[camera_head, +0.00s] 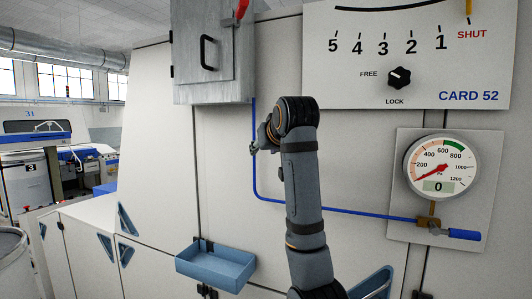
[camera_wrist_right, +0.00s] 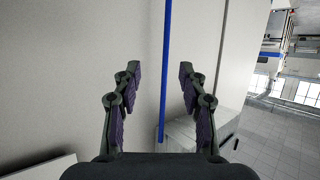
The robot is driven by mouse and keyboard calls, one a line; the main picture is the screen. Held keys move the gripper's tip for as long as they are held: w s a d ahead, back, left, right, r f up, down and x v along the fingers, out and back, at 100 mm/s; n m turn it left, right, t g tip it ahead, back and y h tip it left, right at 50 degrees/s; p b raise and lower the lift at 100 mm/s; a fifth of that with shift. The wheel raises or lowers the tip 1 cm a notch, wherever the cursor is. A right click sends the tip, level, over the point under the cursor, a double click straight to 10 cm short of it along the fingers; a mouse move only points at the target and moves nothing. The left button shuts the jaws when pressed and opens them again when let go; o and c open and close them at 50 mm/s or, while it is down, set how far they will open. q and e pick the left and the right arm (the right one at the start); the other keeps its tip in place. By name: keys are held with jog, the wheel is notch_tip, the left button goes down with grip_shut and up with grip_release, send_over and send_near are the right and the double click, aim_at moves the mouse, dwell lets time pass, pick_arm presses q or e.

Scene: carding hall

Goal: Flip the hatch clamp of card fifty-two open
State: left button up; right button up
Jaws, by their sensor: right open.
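The grey metal hatch (camera_head: 187,50) of card 52 is at the top of the head view, with a black bar handle (camera_head: 207,52). A red lever (camera_head: 241,9), seemingly the clamp, shows at its upper right edge and is cut off by the frame top. My right gripper (camera_head: 258,145) is below the hatch, in front of the white machine wall, partly hidden by its own wrist. In the right wrist view its fingers (camera_wrist_right: 158,85) are apart and empty, with the blue pipe (camera_wrist_right: 166,60) behind the gap. The red lever does not show there. My left gripper is not in view.
The CARD 52 panel (camera_head: 466,70) with its black FREE/LOCK knob (camera_head: 399,77) is right of the hatch. A gauge (camera_head: 441,168) and a blue-handled valve (camera_head: 463,234) sit lower right. A blue tray (camera_head: 214,279) juts from the wall below. The blue pipe (camera_head: 254,180) runs along the wall.

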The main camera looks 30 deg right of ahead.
jog(key=shift+f, duration=0.4)
jog(key=shift+w+a, duration=0.1)
jog(key=shift+a, duration=0.05)
